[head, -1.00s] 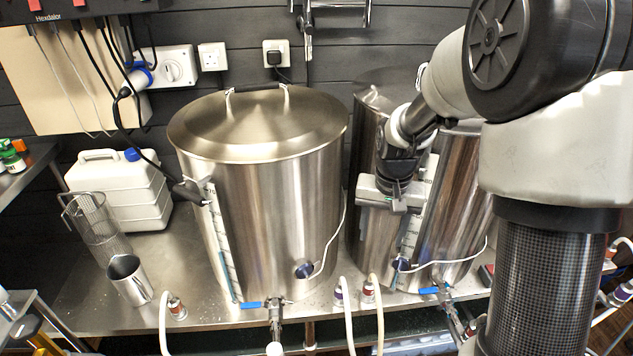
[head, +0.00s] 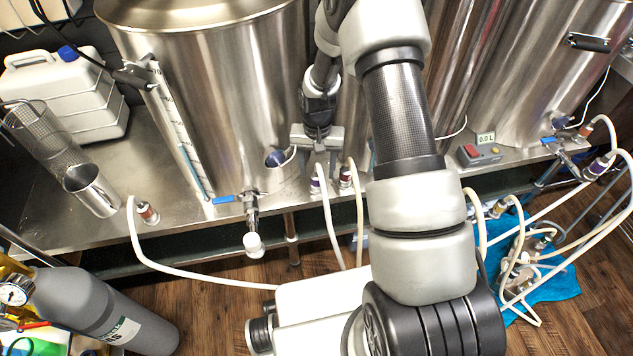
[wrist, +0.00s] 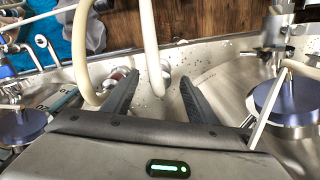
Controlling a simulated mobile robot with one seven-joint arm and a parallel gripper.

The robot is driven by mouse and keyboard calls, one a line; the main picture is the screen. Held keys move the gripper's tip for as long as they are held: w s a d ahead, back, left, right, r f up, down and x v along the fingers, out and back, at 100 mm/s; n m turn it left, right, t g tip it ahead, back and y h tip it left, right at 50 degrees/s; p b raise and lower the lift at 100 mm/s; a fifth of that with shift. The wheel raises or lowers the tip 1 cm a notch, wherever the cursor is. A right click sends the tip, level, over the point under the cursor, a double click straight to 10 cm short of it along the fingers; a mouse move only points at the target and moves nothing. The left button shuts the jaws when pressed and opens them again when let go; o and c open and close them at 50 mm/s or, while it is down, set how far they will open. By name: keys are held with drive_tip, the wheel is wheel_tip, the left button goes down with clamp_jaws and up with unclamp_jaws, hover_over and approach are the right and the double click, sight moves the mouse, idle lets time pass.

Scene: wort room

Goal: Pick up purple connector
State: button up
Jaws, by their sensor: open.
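The purple connector (head: 316,185) stands upright on the steel bench in front of the big kettle, with a white hose curving from its top. A red-brown connector (head: 345,177) with its own hose stands close to its right. My gripper (head: 317,150) points down above and just behind the pair. In the wrist view its two dark fingers (wrist: 159,77) are apart, with a white hose (wrist: 150,40) running between them and nothing gripped. A reddish connector (wrist: 118,76) shows beside the left finger. The purple one is mostly hidden there by its hose.
The large kettle (head: 215,90) with its blue-handled tap (head: 250,205) stands left of my gripper. Another hose connector (head: 147,212) is farther left. A grey gas cylinder (head: 105,310) stands at lower left. Hoses and a pump lie over a blue cloth (head: 555,285) at right.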

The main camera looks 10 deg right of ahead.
sight(317, 179)
drive_tip(key=f, duration=0.2)
drive_tip(key=f+b, duration=0.1)
drive_tip(key=f, duration=0.1)
drive_tip(key=f+b, duration=0.1)
drive_tip(key=f, duration=0.1)
drive_tip(key=shift+w+f, duration=0.2)
drive_tip(key=shift+w, duration=0.2)
drive_tip(key=c, duration=1.2)
drive_tip(key=shift+r, duration=0.2)
drive_tip(key=shift+s+d+r+p, duration=0.15)
drive_tip(key=shift+r+p, duration=0.35)
drive_tip(key=shift+r, duration=0.2)
wheel_tip(317, 179, up, 5)
drive_tip(key=shift+r+p, duration=0.2)
drive_tip(key=shift+p, duration=0.6)
drive_tip(key=s+d+p, duration=0.2)
drive_tip(key=s+d, duration=1)
drive_tip(key=s, duration=0.3)
drive_tip(key=shift+d, duration=0.25)
drive_tip(key=shift+s, duration=0.1)
